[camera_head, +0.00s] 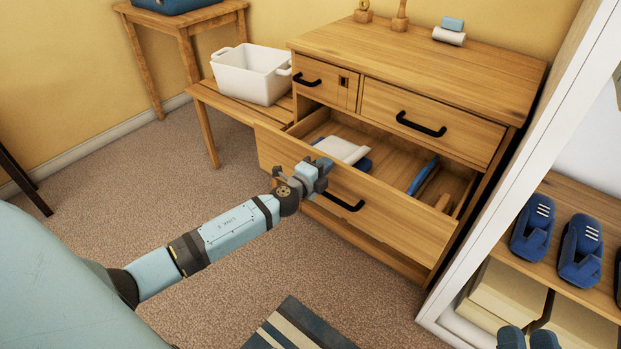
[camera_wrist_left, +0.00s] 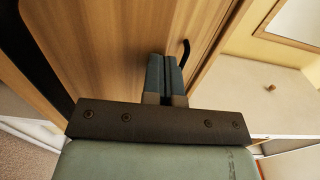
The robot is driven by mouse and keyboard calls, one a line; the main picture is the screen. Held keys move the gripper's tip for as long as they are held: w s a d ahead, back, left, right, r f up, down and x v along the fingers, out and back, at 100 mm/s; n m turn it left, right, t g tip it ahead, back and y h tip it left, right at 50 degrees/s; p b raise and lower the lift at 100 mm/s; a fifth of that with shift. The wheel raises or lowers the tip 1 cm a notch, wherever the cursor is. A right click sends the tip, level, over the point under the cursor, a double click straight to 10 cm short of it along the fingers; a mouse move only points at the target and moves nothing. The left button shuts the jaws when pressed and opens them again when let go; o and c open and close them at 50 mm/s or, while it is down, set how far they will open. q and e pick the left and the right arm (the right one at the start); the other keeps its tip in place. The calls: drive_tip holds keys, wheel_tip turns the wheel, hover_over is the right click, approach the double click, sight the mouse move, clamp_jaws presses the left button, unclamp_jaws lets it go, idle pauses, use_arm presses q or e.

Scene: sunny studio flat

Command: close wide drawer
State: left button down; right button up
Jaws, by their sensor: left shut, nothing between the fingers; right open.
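The wide drawer (camera_head: 408,224) of the wooden dresser is pulled out well, below the top row of drawers. Its front has a black bar handle (camera_head: 343,202). A white folded cloth (camera_head: 342,150) and blue items (camera_head: 424,174) lie inside. My left gripper (camera_head: 319,174) is shut and empty, in front of the drawer front near the handle; I cannot tell whether it touches. In the left wrist view, its closed fingers (camera_wrist_left: 165,72) point at a wooden surface.
A white tub (camera_head: 251,74) stands on a low wooden bench left of the dresser. A white-framed shelf unit (camera_head: 452,290) with blue shoes (camera_head: 581,250) stands close on the right. A striped mat (camera_head: 297,330) lies on the carpet. The carpet before the drawer is otherwise clear.

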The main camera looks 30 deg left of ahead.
sight(334, 158)
use_arm(q)
drive_tip(key=w, duration=0.5)
drive_tip(key=shift+w+d+b, duration=0.2)
drive_tip(key=shift+b, duration=0.2)
drive_tip(key=w+b, duration=0.1)
drive_tip(key=w, duration=0.2)
drive_tip(key=w+b, duration=0.1)
drive_tip(key=w, duration=0.2)
drive_tip(key=w+b, duration=0.1)
drive_tip(key=w, duration=0.2)
drive_tip(key=shift+w+d+f, duration=0.1)
drive_tip(key=shift+w+d, duration=0.1)
drive_tip(key=shift+d, duration=0.2)
drive_tip(key=shift+w+d+b, duration=0.1)
drive_tip(key=shift+w+b, duration=0.2)
drive_tip(key=shift+w, duration=0.8)
use_arm(e)
drive_tip(key=shift+w+a+f+n+g, duration=0.15)
drive_tip(key=shift+f+g, duration=0.45)
drive_tip(key=shift+f, duration=0.85)
drive_tip(key=shift+a+f+n+g, duration=0.2)
drive_tip(key=shift+f+g, duration=0.4)
drive_tip(key=shift+f, duration=0.85)
